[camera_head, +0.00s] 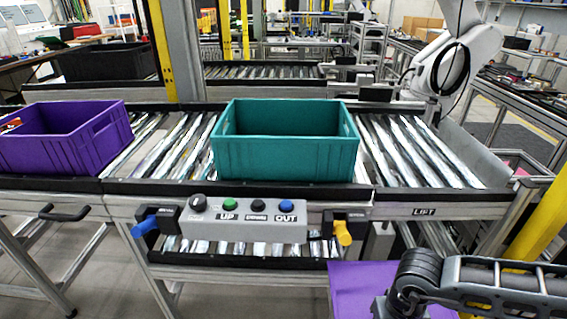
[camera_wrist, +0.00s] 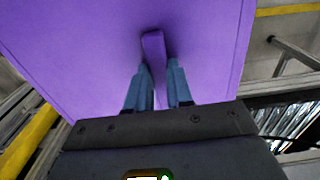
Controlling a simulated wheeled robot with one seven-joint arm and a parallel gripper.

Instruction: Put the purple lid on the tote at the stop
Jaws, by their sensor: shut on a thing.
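The purple lid (camera_head: 352,287) shows at the bottom of the head view, in front of the conveyor and below its top. In the wrist view the lid (camera_wrist: 90,45) fills the upper middle, with an upright purple handle (camera_wrist: 154,55). My gripper (camera_wrist: 162,75) is shut on that handle. In the head view my arm covers part of the lid, and the fingertips are hidden. An open teal tote (camera_head: 285,158) stands on the rollers in the middle. An open purple tote (camera_head: 65,145) stands on the conveyor at the left.
A grey button box (camera_head: 243,220) sits on the conveyor front, between a blue handle (camera_head: 145,226) and a yellow handle (camera_head: 343,233). Rollers right of the teal tote, above the LIFT label (camera_head: 424,211), are bare. A yellow post (camera_head: 540,225) stands at the right.

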